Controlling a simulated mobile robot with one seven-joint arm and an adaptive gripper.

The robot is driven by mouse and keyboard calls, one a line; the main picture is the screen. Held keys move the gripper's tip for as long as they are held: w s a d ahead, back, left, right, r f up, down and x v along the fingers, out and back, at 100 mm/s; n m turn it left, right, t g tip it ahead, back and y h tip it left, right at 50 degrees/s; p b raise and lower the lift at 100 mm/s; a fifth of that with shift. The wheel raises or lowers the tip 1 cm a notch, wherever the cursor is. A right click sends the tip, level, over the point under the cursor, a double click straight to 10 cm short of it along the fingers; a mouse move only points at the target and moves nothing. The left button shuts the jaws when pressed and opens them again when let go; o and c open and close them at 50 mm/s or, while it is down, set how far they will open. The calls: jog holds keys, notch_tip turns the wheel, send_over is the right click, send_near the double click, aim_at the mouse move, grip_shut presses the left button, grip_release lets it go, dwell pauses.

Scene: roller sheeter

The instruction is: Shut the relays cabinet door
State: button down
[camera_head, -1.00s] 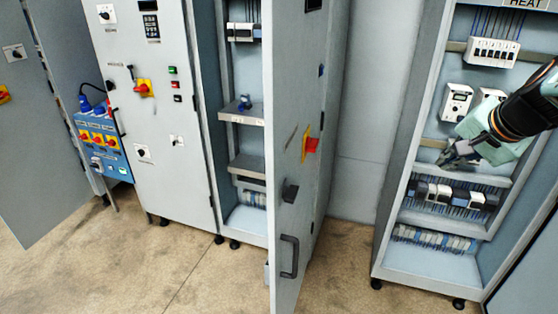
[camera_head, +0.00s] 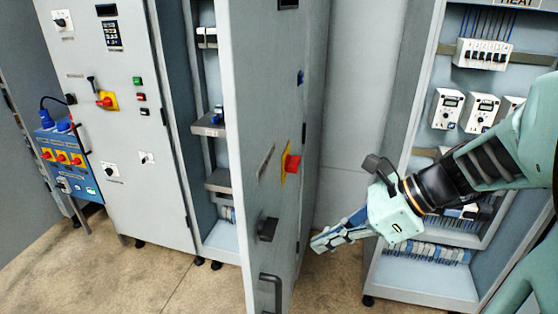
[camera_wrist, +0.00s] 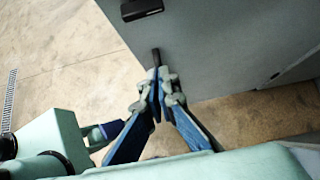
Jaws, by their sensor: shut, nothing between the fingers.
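A tall grey cabinet door (camera_head: 255,130) stands open in the middle of the head view. It has a red and yellow switch (camera_head: 291,164), a black latch (camera_head: 268,229) and a black bar handle (camera_head: 271,292). Its cabinet (camera_head: 222,238) is open to the left, with shelves inside. No relays label is readable. My gripper (camera_head: 318,243) is shut and empty, just right of the door at about latch height, apparently apart from it. In the wrist view, my gripper's fingertips (camera_wrist: 157,88) point towards a grey panel (camera_wrist: 215,45) with dark fittings; contact cannot be told.
An open cabinet marked HEAT (camera_head: 415,285) stands at right, with meters and breakers inside, behind my arm. A closed grey cabinet (camera_head: 125,190) and a blue socket box (camera_head: 68,165) stand at left. Bare floor (camera_head: 330,285) shows between the door and the HEAT cabinet.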

aim_at(261, 259)
jog(key=x, duration=0.3)
jog(key=a+r+x, duration=0.1)
jog(key=x, duration=0.6)
jog(key=shift+w+a+b, duration=0.2)
jog(key=shift+a+b, duration=0.1)
jog(key=shift+a, duration=0.05)
jog(key=shift+w+a, duration=0.2)
jog(key=shift+a, duration=0.3)
jog(key=shift+a, duration=0.1)
